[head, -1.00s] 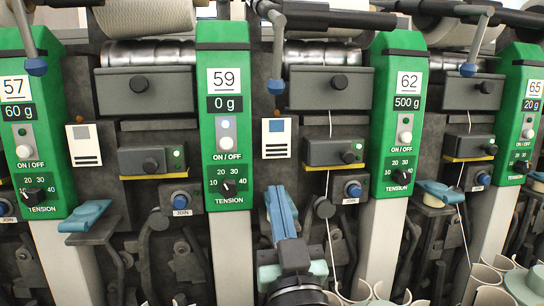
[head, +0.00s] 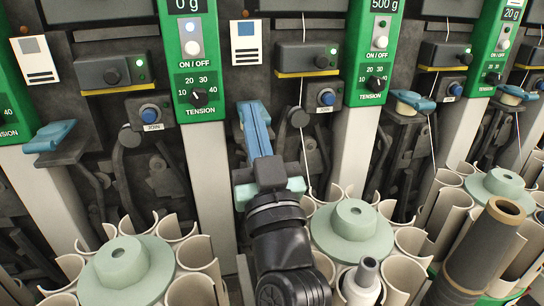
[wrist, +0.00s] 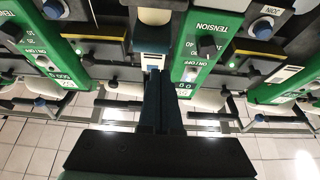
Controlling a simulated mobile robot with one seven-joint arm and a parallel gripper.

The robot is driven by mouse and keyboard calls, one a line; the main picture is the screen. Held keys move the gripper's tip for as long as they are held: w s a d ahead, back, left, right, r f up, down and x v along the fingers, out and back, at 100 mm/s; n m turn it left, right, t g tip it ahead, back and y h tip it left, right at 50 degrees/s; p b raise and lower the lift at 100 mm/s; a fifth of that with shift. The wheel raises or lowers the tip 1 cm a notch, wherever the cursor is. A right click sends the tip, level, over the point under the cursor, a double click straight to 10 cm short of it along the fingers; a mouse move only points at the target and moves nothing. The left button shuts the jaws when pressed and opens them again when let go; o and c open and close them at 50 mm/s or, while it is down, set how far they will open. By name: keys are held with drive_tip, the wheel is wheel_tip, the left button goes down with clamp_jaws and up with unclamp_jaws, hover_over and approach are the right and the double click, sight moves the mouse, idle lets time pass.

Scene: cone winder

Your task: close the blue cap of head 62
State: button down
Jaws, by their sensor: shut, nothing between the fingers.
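The green panel of head 62 (head: 377,55) shows 500 g; its number plate is cut off above the head view now. A blue cap (head: 412,100) sits just right of that panel, tilted above a cream cup that shows beneath it. My gripper (head: 252,106) has its long blue fingers together and empty. It is left of the 62 panel, in front of the bay between the 0 g and 500 g panels, and apart from that cap. In the wrist view the fingers (wrist: 160,82) point between the two panels.
Other blue caps sit at the left (head: 50,136) and far right (head: 515,92). Round carriers with cream tubes stand below, one (head: 352,222) close right of my arm. A dark tube (head: 485,245) stands at lower right. Thin yarn (head: 303,150) hangs right of my gripper.

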drive_tip(key=s+d, duration=0.2)
drive_tip(key=s, duration=0.9)
drive_tip(key=s+r+m+t+h+p, duration=0.1)
drive_tip(key=s+r+t+h+p, duration=0.1)
drive_tip(key=r+p, duration=1.3)
drive_tip(key=s+a+r+m+t+h+p, duration=0.1)
drive_tip(key=r+p, duration=1.5)
drive_tip(key=r, duration=2)
drive_tip(key=shift+s+a+r+t+h, duration=0.15)
drive_tip(key=shift+s+a+t+h, duration=0.1)
drive_tip(key=shift+s+t+h, duration=0.55)
